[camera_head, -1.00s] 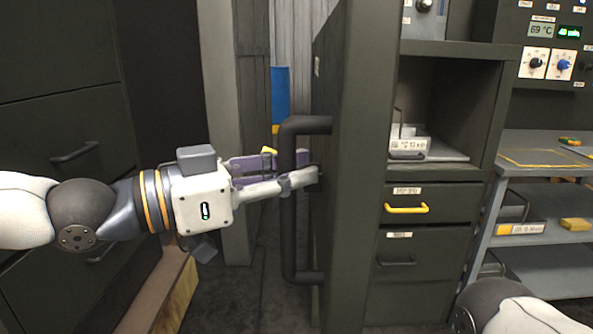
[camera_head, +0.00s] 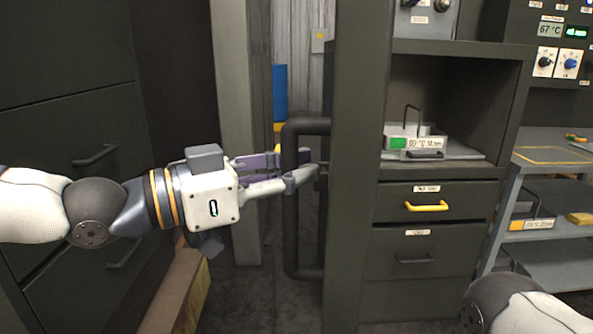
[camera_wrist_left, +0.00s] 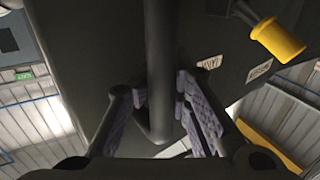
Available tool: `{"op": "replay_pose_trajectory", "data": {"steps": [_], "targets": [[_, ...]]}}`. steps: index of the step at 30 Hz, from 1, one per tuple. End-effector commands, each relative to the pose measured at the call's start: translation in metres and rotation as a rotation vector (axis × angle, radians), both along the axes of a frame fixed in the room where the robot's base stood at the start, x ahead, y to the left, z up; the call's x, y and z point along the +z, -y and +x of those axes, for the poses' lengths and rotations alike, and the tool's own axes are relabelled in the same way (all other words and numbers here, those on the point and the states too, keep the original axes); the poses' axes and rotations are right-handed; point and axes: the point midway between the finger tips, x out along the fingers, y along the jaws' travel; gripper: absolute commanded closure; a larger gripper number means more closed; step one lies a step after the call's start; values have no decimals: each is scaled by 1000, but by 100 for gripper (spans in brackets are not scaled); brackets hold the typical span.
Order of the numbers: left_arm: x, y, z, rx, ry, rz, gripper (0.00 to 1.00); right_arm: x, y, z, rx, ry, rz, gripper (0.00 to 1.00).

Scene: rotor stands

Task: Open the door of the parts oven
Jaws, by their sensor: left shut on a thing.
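The dark door panel (camera_head: 358,200) stands almost edge-on in the middle of the head view. Its long black bar handle (camera_head: 291,235) sticks out to the left of the panel. My left gripper (camera_head: 296,170) is shut around the upright bar of this handle. In the left wrist view, the handle bar (camera_wrist_left: 160,60) runs down between the purple finger pads of my left gripper (camera_wrist_left: 172,105). The face of the panel is mostly turned away in the head view. My right gripper is out of view.
Right of the panel, an open compartment holds a tray (camera_head: 427,141) above a drawer with a yellow handle (camera_head: 427,206). A panel with a temperature display (camera_head: 549,30) and a shelf rack (camera_head: 530,182) stand farther right. Dark drawers (camera_head: 70,110) and a grey post (camera_head: 233,130) flank my left arm.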

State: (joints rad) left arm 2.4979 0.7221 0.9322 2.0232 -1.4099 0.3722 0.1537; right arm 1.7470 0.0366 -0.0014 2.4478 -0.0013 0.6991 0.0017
Motion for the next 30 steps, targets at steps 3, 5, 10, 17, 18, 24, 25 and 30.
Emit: {"op": "replay_pose_trajectory", "data": {"steps": [3,5,10,17,18,24,25,30], "targets": [[-7,2,-3,-7,-13,10,100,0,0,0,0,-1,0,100],[-7,2,-3,-7,-14,11,100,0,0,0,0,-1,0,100],[-7,2,-3,-8,-14,11,75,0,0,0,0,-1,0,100],[-4,1,-2,-5,-8,6,62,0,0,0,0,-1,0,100],[-4,1,-2,-5,-7,6,62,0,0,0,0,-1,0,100],[-2,-1,-2,-3,-4,2,62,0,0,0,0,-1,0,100],[-2,-3,-3,-2,-5,2,62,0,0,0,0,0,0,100],[0,-38,-17,1,1,1,62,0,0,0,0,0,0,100]]}}
